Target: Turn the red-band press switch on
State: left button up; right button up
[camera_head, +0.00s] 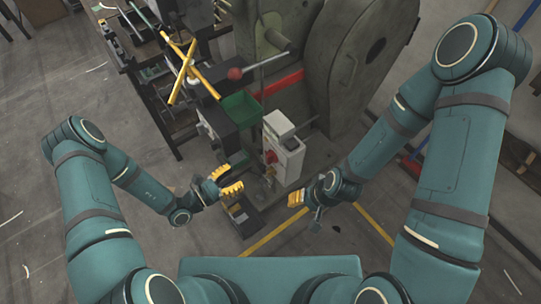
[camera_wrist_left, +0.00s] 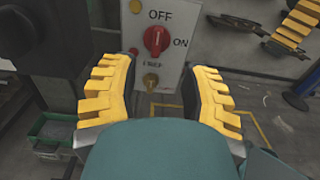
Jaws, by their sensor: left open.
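The press with the red band (camera_head: 282,84) stands at the back centre in the head view. A white switch box (camera_head: 289,160) is in front of it with a red rotary switch (camera_head: 271,157). In the left wrist view the red switch (camera_wrist_left: 156,40) has OFF above it and ON to its right; its grip looks roughly upright, towards OFF. My left gripper (camera_head: 231,181) is open and empty, in front of the box. Its fingers (camera_wrist_left: 163,66) flank the switch in the wrist view, apart from it. My right gripper (camera_head: 302,200) is right of the box, its opening unclear.
A red-ball lever (camera_head: 235,73) and yellow bars (camera_head: 183,70) are above. A brass-coloured knob (camera_wrist_left: 151,80) is below the switch. Yellow floor lines (camera_head: 268,238) are in front.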

aim_at(267, 157)
pick_arm(q)
jog(key=b+x, duration=0.1)
jog(key=x, duration=1.2)
jog(key=shift+w+d, duration=0.25)
grip_shut()
